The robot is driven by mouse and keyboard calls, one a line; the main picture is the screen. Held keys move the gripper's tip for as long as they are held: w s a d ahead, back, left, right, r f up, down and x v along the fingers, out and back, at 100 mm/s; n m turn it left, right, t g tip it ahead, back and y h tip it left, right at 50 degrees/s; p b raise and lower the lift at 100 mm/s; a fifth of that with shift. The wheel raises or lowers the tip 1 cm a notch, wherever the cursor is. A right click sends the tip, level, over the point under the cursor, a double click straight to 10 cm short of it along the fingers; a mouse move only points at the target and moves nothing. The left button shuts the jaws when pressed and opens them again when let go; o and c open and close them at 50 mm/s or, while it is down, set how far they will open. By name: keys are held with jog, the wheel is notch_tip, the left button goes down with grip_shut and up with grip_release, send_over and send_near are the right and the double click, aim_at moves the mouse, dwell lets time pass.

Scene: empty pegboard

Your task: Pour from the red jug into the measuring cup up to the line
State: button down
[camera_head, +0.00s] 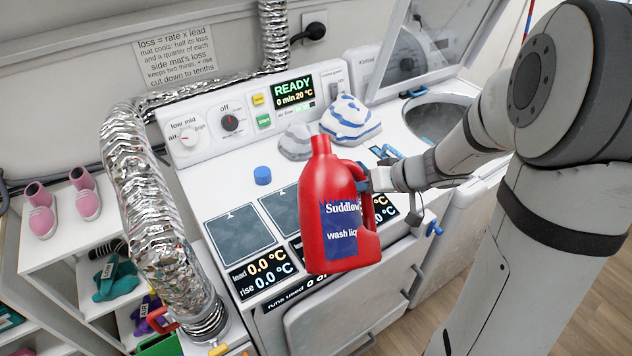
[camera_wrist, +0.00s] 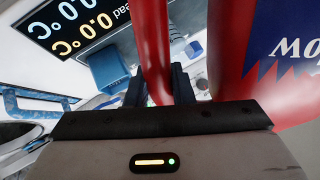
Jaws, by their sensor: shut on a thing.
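The red jug (camera_head: 316,195) has a blue label reading "Suddlow" and "wash liq". It is close to upright in front of the white machine. My gripper (camera_head: 374,180) is shut on its handle from the right. In the wrist view the handle (camera_wrist: 152,35) runs between my fingers (camera_wrist: 158,86), with the jug body (camera_wrist: 283,92) to the right. The jug hides part of the worktop and displays behind it. I cannot make out a measuring cup or its line in either view. A blue cap (camera_head: 262,175) lies on the worktop behind the jug, to the left.
Dark square pads (camera_head: 240,233) and temperature displays (camera_head: 262,273) line the worktop's front. A silver duct (camera_head: 150,215) rises at left, beside shelves with pink shoes (camera_head: 84,194). An open-lidded drum (camera_head: 440,118) is at right.

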aim_at(366, 207)
jog(key=shift+s+d+f+m+g+p, duration=0.1)
jog(key=shift+s+f+m+g+p, duration=0.05)
jog(key=shift+s+f+g+p, duration=0.3)
jog(key=shift+s+f+m+g+p, duration=0.1)
jog(key=shift+s+f+m+g, duration=0.1)
jog(key=shift+f+g, duration=0.3)
dwell(1.7)
jog(key=shift+s+d+f+g, duration=0.1)
jog(key=shift+s+f+g, duration=0.25)
jog(key=shift+f, duration=0.2)
jog(key=shift+s+d+f+g, duration=0.1)
jog(key=shift+s+f+g, duration=0.1)
jog(key=shift+f+g, duration=0.3)
dwell(1.5)
jog(key=shift+s+f+m+g+p, duration=0.15)
jog(key=shift+f+g+p, duration=0.4)
jog(key=shift+p, duration=1.3)
jog(key=shift+f+m+g+p, duration=0.25)
jog(key=shift+f+p, duration=0.45)
jog(key=shift+p, duration=1.1)
